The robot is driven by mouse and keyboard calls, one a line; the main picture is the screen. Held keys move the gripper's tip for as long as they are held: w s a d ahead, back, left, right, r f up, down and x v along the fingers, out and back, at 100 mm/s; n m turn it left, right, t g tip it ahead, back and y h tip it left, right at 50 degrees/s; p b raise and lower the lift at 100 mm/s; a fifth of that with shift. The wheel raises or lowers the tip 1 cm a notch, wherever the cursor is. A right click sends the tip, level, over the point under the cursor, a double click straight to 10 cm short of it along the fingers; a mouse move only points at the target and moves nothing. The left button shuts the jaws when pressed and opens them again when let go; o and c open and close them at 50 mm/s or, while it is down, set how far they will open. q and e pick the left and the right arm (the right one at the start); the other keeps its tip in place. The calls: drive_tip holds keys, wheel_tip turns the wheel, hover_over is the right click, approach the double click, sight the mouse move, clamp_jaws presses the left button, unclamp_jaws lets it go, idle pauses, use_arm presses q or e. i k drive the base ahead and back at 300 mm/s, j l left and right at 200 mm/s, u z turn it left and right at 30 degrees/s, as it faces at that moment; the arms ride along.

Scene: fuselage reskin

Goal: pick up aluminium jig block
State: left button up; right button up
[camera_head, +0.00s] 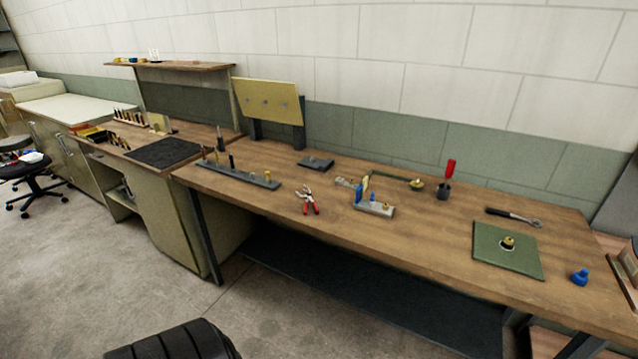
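A small light-grey metal block (375,208) lies near the middle of the long wooden workbench (420,258). It carries a small brass-coloured piece, and blue pieces stand at its back left. It looks most like the aluminium jig block, but I cannot tell for sure. A flat dark-grey block (316,163) lies farther back, in front of the upright tan panel. A long grey rail (240,176) with several upright pegs lies at the bench's left end. Neither of my grippers is in view.
Red-handled pliers (309,204) lie left of the light-grey block. A red-handled tool (450,170) stands in a dark holder behind. A green plate (507,252), a wrench (514,216) and a blue item (579,277) are to the right. The bench's front edge is clear.

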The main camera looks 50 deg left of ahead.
sight(373, 207)
drive_tip(key=u, duration=1.2)
drive_tip(key=i+j+z, duration=0.2)
drive_tip(key=i+z, duration=0.25)
drive_tip(key=i+j+z, duration=0.3)
drive_tip(key=z, duration=0.2)
